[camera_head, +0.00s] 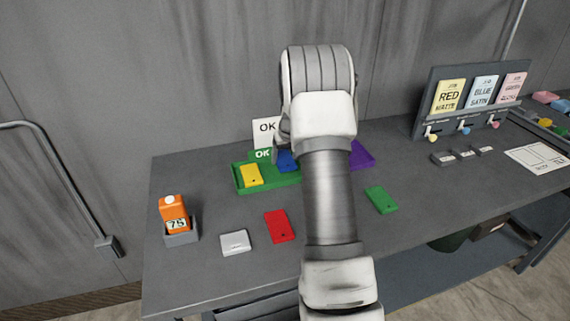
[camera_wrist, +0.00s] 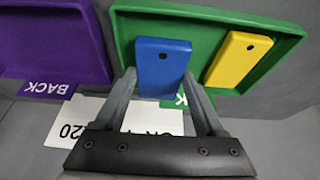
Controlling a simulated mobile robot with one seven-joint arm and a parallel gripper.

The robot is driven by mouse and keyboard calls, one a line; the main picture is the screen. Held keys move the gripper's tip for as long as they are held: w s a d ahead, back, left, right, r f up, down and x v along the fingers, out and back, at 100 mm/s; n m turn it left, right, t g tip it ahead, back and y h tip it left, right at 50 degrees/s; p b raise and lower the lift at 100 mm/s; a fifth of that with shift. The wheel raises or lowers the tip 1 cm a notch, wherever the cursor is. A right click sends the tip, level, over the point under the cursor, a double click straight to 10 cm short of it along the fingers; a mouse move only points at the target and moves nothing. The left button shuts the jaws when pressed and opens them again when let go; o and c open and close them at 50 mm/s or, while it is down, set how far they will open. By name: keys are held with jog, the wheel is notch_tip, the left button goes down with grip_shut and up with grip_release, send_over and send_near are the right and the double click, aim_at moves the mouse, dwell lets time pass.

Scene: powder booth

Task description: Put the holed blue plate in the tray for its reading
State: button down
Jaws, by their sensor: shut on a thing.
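The blue plate (camera_wrist: 163,66) has one dark hole near its far end. My gripper (camera_wrist: 160,76) is shut on it, one finger along each side. In the head view the blue plate (camera_head: 287,161) shows only in part beside my arm. It is over the green tray (camera_wrist: 207,18), left of the yellow plate in the wrist view, and overlaps the tray's near rim. I cannot tell whether it touches the floor. The green tray (camera_head: 240,183) carries an OK label. The orange gauge (camera_head: 174,214) at the left reads 75.
A yellow plate (camera_head: 251,175) lies in the green tray. The purple tray (camera_wrist: 50,40) marked BACK is beside it. A white card (camera_wrist: 75,122) is partly hidden. Red (camera_head: 279,226), white (camera_head: 235,242) and green (camera_head: 381,199) plates lie on the table. A sign rack (camera_head: 439,119) stands right.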

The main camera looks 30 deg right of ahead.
aim_at(286, 161)
jog(key=shift+f, duration=1.6)
grip_release()
